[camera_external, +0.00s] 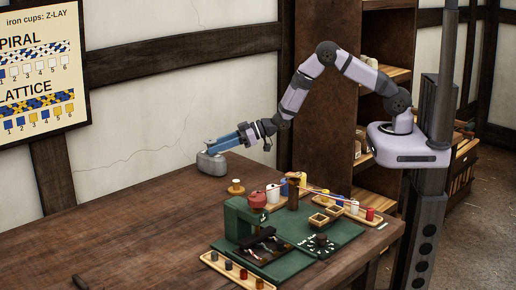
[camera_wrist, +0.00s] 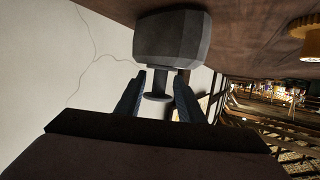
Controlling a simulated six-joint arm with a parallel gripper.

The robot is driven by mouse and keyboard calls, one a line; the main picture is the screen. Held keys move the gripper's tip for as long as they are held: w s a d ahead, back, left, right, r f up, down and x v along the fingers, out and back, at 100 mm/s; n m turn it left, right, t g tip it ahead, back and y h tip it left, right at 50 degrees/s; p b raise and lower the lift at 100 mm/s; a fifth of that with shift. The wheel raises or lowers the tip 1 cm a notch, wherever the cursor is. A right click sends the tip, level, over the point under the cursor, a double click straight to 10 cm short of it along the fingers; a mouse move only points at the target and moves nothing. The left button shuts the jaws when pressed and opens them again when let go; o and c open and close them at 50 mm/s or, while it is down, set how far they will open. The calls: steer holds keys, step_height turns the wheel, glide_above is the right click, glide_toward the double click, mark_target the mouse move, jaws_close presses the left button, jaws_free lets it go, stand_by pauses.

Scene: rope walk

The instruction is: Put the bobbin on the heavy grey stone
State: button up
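The heavy grey stone (camera_external: 211,164) sits at the far edge of the table, near the wall; it fills the top middle of the wrist view (camera_wrist: 172,38). My gripper (camera_external: 222,143) reaches in from the right at the stone's top. Its blue fingers (camera_wrist: 158,95) are apart, on either side of the grey shape; contact is unclear. A lone wooden spool-like piece (camera_external: 236,187) stands upright on the table, right of the stone.
Another tray (camera_external: 237,271) lies in front. The table's left is mostly clear.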

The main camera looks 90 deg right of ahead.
steer(key=shift+r, duration=0.2)
steer(key=b+v, duration=0.2)
steer(key=v, duration=1)
steer(key=s+a+f+m+g+h, duration=0.1)
steer(key=s+g, duration=0.6)
steer(key=s, duration=0.8)
steer(key=s+a+f+m+g+h, duration=0.1)
steer(key=s+a+g, duration=0.3)
steer(key=s, duration=1.2)
steer(key=f+g, duration=0.1)
steer(key=g, duration=0.2)
steer(key=shift+a+h, duration=0.3)
steer(key=shift+s+f, duration=0.1)
steer(key=shift+s, duration=0.05)
